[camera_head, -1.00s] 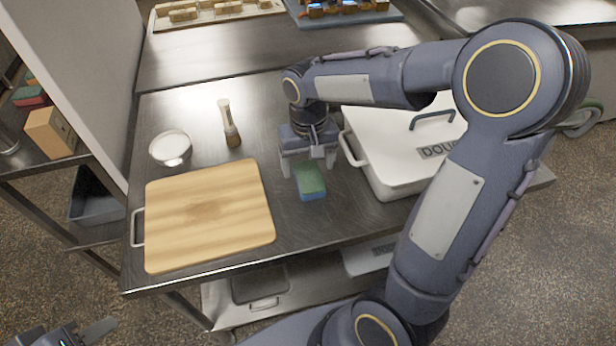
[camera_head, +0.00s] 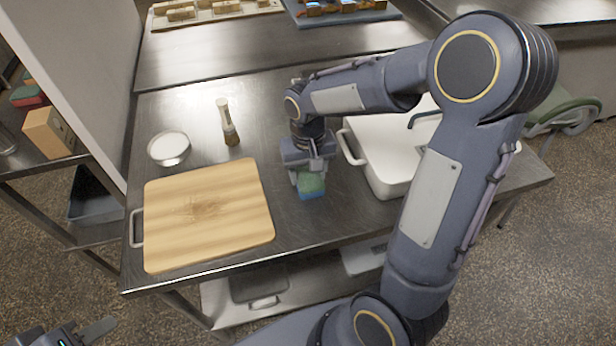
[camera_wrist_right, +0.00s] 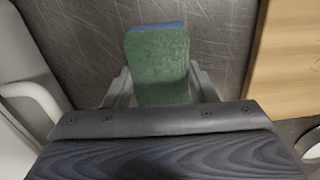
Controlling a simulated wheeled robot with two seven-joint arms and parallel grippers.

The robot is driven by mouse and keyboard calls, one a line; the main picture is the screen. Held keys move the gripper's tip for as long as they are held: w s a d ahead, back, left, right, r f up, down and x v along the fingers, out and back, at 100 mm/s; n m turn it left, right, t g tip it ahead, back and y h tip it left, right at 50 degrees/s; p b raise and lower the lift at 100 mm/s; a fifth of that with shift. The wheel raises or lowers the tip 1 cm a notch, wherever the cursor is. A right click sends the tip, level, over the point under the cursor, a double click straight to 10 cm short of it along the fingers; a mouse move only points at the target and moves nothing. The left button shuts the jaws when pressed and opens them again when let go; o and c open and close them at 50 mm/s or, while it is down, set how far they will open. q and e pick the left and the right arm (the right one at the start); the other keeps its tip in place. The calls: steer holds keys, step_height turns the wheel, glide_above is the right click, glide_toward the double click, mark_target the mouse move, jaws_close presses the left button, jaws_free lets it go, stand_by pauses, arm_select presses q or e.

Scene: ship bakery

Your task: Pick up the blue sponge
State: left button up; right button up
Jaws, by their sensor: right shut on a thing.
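The blue sponge (camera_head: 311,187) has a green top and lies on the steel table (camera_head: 300,222), right of the cutting board. My right gripper (camera_head: 310,180) is over it, pointing down, with its fingers shut on the sponge's sides. In the right wrist view the sponge (camera_wrist_right: 158,60) shows its green face and a blue edge between the two fingers (camera_wrist_right: 160,90). I cannot tell whether it is clear of the table. My left gripper (camera_head: 85,333) shows only in part at the bottom left corner, away from the table, with one finger visible.
A wooden cutting board (camera_head: 208,215) lies left of the sponge. A white dough box (camera_head: 385,160) with a handle stands close on the right. A small bowl (camera_head: 169,148) and a brush (camera_head: 228,122) stand behind the board. The table's front strip is clear.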

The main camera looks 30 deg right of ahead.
mark_target(308, 175)
steer(key=shift+r, duration=0.55)
step_height(308, 175, up, 3)
steer(key=shift+s+f, duration=0.1)
steer(key=shift+f, duration=0.1)
steer(key=s+a+r, duration=0.5)
steer(key=s+r, duration=0.4)
steer(key=s, duration=0.4)
steer(key=shift+r, duration=0.15)
steer(key=shift+w+a, duration=0.1)
steer(key=shift+o, duration=1.3)
steer(key=shift+c, duration=1)
